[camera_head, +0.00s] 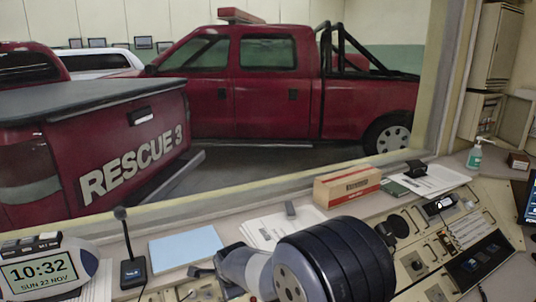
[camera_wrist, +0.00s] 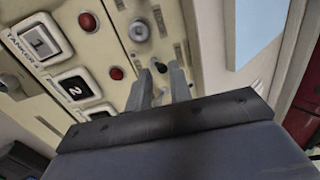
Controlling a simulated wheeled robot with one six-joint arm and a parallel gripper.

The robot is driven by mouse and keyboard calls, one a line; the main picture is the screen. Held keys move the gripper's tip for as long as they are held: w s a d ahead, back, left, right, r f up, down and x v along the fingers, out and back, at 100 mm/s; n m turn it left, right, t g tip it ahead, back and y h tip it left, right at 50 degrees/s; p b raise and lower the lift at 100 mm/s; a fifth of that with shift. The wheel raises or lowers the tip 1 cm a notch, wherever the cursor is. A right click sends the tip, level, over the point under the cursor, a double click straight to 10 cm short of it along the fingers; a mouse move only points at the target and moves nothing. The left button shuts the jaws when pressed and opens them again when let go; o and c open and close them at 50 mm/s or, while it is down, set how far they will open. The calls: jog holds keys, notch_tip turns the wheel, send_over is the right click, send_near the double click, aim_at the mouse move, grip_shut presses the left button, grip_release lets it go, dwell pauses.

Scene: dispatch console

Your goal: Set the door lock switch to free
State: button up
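In the wrist view my gripper (camera_wrist: 161,72) points at a cream console panel (camera_wrist: 112,42); its two grey fingers stand a little apart with nothing clear between them. A round grey knob or switch (camera_wrist: 139,31) sits on the panel beyond the fingertips. I cannot read a label that marks the door lock switch, nor tell its setting. In the head view my gripper (camera_head: 203,266) is over the near left part of the console, and my dark arm hides much of the panel there.
A desk microphone (camera_head: 132,270), blue sheet (camera_head: 186,246), clock (camera_head: 45,274) and cardboard box (camera_head: 347,187) line the console's back ledge. A window with red trucks is behind.

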jog(key=shift+p+v, duration=0.45)
jog(key=shift+v, duration=1.95)
jog(key=shift+f, duration=0.1)
jog(key=b+x, duration=0.1)
jog(key=x, duration=0.4)
jog(key=shift+w+a+f, duration=0.15)
jog(key=shift+f, duration=0.3)
